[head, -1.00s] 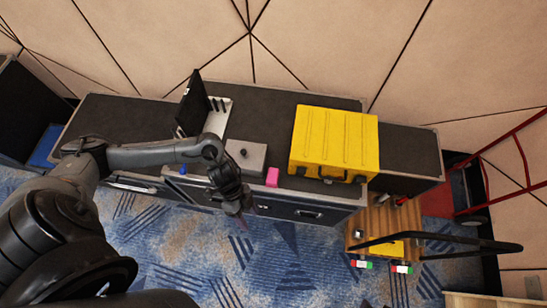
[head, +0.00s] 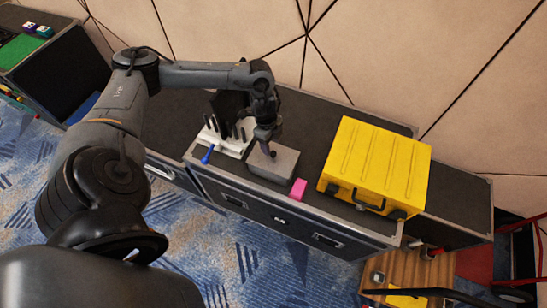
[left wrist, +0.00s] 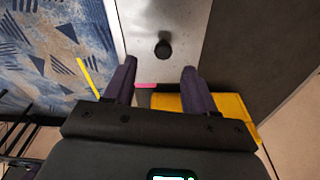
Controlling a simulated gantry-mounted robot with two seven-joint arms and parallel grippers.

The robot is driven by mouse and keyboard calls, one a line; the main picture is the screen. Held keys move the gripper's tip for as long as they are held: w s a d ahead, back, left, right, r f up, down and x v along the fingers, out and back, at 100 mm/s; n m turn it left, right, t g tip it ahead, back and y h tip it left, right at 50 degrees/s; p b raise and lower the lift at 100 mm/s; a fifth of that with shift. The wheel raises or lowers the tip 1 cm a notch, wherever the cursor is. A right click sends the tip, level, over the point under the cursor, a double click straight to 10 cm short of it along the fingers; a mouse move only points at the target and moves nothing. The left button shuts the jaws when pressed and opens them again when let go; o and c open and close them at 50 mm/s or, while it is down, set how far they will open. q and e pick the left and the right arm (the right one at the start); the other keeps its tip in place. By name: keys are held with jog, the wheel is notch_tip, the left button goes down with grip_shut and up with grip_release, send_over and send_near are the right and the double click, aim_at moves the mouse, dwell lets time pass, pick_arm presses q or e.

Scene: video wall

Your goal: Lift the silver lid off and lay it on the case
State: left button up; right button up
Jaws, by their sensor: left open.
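The silver lid (head: 285,164) lies on top of a grey box on the dark flight case (head: 318,108). In the left wrist view the lid (left wrist: 188,22) is a pale plate with a round black knob (left wrist: 163,49). My left gripper (head: 269,151) is over the lid, pointing down, and hides the knob in the head view. In the left wrist view the left gripper (left wrist: 159,72) is open with its fingers apart; the knob lies just beyond the tips, between their lines. The gap in height is hard to judge. My right gripper is not in view.
A yellow case (head: 378,160) stands right of the lid. A pink block (head: 298,189) sits at the front edge. A white rack with black uprights (head: 228,140) and a blue-handled tool (head: 207,155) are to the left. The dark top behind the lid is clear.

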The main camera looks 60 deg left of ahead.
aim_at(273, 153)
pick_arm(q)
jog(key=shift+w+d+f+b, duration=0.1)
jog(key=shift+w+f+b, duration=0.05)
jog(key=shift+f, duration=1.3)
jog(key=shift+w+f+b, duration=0.15)
jog(key=shift+f, duration=1.25)
grip_shut()
